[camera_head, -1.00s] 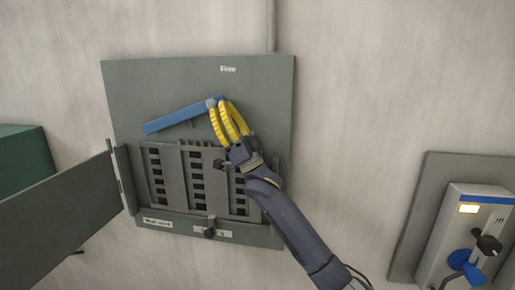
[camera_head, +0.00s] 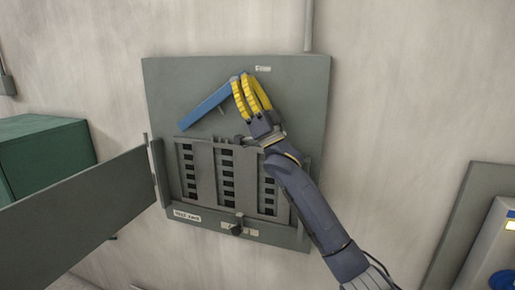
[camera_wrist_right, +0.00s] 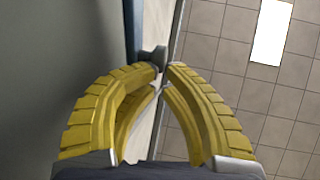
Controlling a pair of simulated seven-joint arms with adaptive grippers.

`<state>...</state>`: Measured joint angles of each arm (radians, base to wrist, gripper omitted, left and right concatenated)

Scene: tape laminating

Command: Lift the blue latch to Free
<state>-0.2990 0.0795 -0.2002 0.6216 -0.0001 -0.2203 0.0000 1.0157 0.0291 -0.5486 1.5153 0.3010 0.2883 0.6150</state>
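The blue latch (camera_head: 207,106) is a long bar on the upper grey panel, tilted with its right end up. That end lies at the fingertips of my right gripper (camera_head: 242,78). The white "Free" label (camera_head: 263,69) is just above and right of the fingertips. In the right wrist view, the yellow fingers (camera_wrist_right: 160,72) close in on a dark grey knob (camera_wrist_right: 153,57) beside the blue bar (camera_wrist_right: 132,35). The fingertips appear closed around the knob, though the exact contact is partly hidden. My left gripper is not in view.
Below the latch is a slotted breaker block (camera_head: 228,175) with a small dark knob (camera_head: 237,229) under it. An open grey door (camera_head: 85,205) swings out to the left. A green box (camera_head: 45,155) stands at the left, and another panel (camera_head: 465,225) is at the right edge.

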